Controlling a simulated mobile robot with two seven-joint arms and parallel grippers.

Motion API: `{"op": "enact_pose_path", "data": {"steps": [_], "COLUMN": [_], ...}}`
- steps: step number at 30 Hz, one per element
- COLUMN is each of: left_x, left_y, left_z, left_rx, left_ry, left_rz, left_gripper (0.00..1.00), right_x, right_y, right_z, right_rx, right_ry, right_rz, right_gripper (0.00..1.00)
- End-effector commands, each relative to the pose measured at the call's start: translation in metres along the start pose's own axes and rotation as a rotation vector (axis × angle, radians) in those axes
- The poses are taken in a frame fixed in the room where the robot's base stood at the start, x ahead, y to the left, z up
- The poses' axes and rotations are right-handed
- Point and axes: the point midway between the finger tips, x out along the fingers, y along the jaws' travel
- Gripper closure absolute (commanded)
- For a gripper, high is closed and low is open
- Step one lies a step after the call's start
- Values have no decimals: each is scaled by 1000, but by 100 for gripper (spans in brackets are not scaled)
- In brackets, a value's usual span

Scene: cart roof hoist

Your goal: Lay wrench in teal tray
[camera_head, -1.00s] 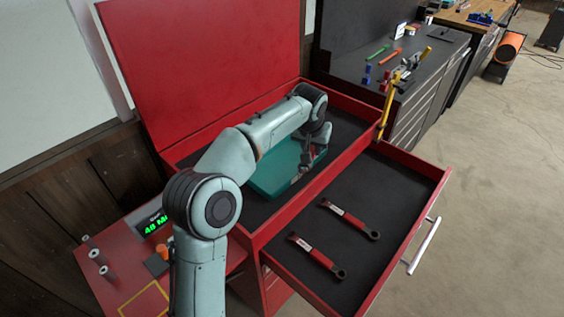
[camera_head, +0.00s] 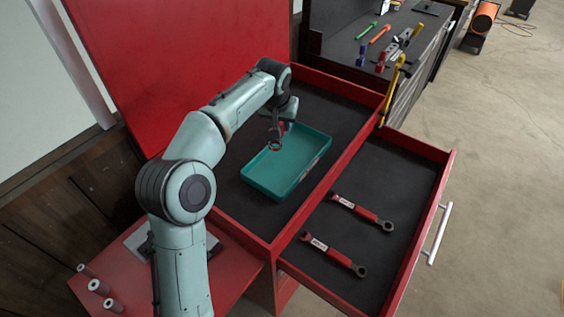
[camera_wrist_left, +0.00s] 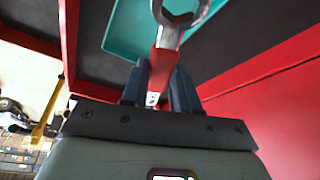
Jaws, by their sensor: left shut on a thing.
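A teal tray (camera_head: 266,185) lies on the black floor of the red chest's top compartment. My left gripper (camera_head: 276,131) is over the tray's far end, shut on a red-handled wrench (camera_head: 275,146). In the left wrist view the wrench (camera_wrist_left: 167,45) points away between the fingers (camera_wrist_left: 160,88), its grey open end over the teal tray (camera_wrist_left: 124,30). I cannot tell whether the wrench touches the tray. Two more red wrenches lie in the open drawer, one farther (camera_head: 362,211) and one nearer (camera_head: 333,252). My right gripper is not in view.
The red lid (camera_head: 170,70) stands raised behind the compartment. The open drawer (camera_head: 410,165) sticks out to the right with a metal handle (camera_head: 440,233). Black floor beside the tray is bare.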

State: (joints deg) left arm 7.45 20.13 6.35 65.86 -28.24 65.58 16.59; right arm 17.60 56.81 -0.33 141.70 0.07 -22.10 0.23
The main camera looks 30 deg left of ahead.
Motion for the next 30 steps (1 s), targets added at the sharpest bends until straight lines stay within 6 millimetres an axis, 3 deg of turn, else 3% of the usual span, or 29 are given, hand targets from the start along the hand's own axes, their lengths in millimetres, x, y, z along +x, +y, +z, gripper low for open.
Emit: {"op": "enact_pose_path", "data": {"steps": [1, 3, 10, 20, 27, 30], "left_x": [18, 36, 90, 122, 160, 167], "left_y": [-1, -1, -1, 0, 0, 0], "left_z": [11, 19, 40, 52, 68, 71], "left_rx": [1, 3, 2, 2, 1, 1], "left_ry": [-10, -10, -9, -4, -5, -3], "left_rz": [-3, -3, -2, -1, -1, 0], "left_gripper": [100, 100, 100, 100, 100, 100], "right_x": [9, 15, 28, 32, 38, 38], "right_y": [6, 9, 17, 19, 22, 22], "right_z": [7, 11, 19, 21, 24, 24], "right_rx": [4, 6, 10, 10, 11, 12], "right_ry": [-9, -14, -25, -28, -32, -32], "right_rz": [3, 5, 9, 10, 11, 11], "right_gripper": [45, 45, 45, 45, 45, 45]}}
